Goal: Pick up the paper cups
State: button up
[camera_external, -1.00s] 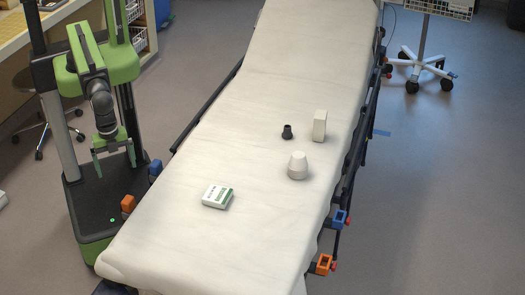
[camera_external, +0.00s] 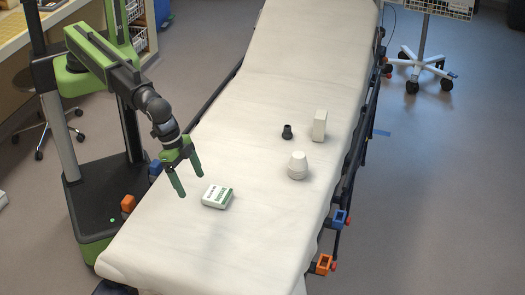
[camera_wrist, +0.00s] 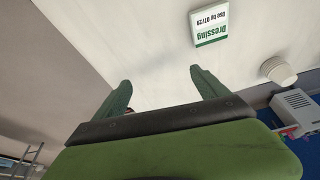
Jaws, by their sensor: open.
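A white tapered object that looks like upside-down paper cups (camera_external: 297,166) stands on the stretcher's white sheet, right of the middle. It also shows at the right in the wrist view (camera_wrist: 279,71); whether it is one cup or a stack I cannot tell. My gripper (camera_external: 189,187) is open and empty, above the left side of the stretcher. Its two green fingers also show spread apart in the wrist view (camera_wrist: 160,85). The cups are well to the right of my gripper, apart from it.
A white and green dressing box (camera_external: 217,196) lies just right of my gripper and also shows in the wrist view (camera_wrist: 209,24). A small dark object (camera_external: 287,132) and an upright white box (camera_external: 320,125) stand behind the cups. The stretcher's (camera_external: 240,240) front part is bare.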

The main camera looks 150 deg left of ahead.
jog(key=a+n+y, duration=0.1)
jog(key=a+n, duration=0.2)
jog(key=a, duration=1.8)
jog(key=n+g+y, duration=0.1)
jog(key=n, duration=0.2)
send_near(302, 165)
jog(key=s+d+r, duration=0.1)
jog(key=s+r, duration=0.3)
jog(key=b+x, duration=1.6)
jog(key=x, duration=0.1)
jog(key=shift+w+d+f+b, duration=0.15)
jog(key=shift+w+b, duration=0.05)
jog(key=shift+b, duration=0.1)
jog(key=shift+c, duration=0.4)
jog(key=c, duration=1.4)
jog(key=shift+o, duration=0.2)
jog(key=shift+r+p, duration=0.3)
jog(key=shift+p, duration=0.05)
